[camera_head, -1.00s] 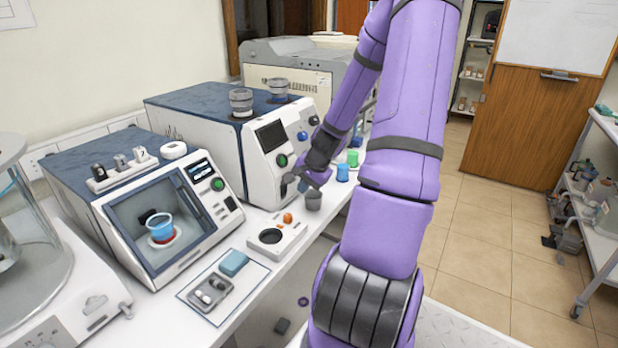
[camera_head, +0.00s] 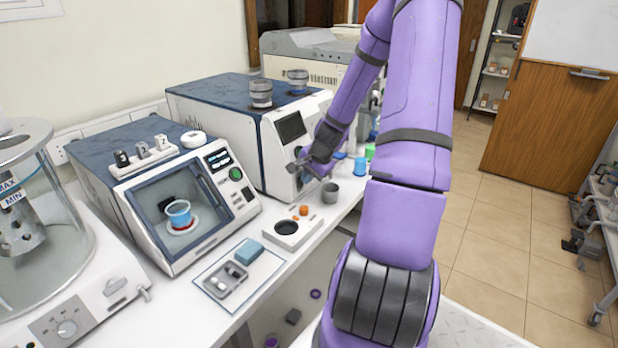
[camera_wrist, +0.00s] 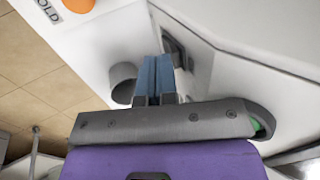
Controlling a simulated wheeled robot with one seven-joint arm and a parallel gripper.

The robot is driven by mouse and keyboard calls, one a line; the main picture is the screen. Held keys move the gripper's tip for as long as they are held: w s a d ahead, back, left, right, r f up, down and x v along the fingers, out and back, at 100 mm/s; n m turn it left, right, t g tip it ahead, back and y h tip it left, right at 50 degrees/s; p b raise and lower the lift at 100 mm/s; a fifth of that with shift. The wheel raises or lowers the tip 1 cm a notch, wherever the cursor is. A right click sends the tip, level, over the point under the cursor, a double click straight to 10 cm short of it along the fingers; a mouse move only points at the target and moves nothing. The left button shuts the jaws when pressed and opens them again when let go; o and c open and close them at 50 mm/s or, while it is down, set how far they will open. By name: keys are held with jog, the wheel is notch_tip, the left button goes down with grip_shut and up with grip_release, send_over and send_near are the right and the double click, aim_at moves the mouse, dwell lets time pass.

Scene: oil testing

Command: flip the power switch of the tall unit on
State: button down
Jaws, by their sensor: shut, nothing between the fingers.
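The tall unit (camera_head: 272,158) is a white and blue machine with a dark display on its front, in the middle of the head view. My gripper (camera_head: 292,169) is at its front panel, below the display, and covers part of the panel. In the wrist view my gripper (camera_wrist: 155,60) has its blue-grey fingers together and empty. A dark rocker in a recess, seemingly the power switch (camera_wrist: 178,50), is just right of the fingertips on the pale panel. Whether they touch is unclear, and I cannot tell the switch's position.
A grey cup (camera_head: 330,192) stands on the bench below my gripper; it also shows in the wrist view (camera_wrist: 123,82). A white holder with a dark round recess (camera_head: 287,228) is in front. A smaller windowed unit (camera_head: 222,160) stands left.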

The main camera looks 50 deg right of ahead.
jog(key=shift+w+r, duration=0.1)
jog(key=shift+w, duration=0.2)
jog(key=shift+r, duration=0.2)
jog(key=shift+r, duration=0.6)
jog(key=shift+s, duration=0.1)
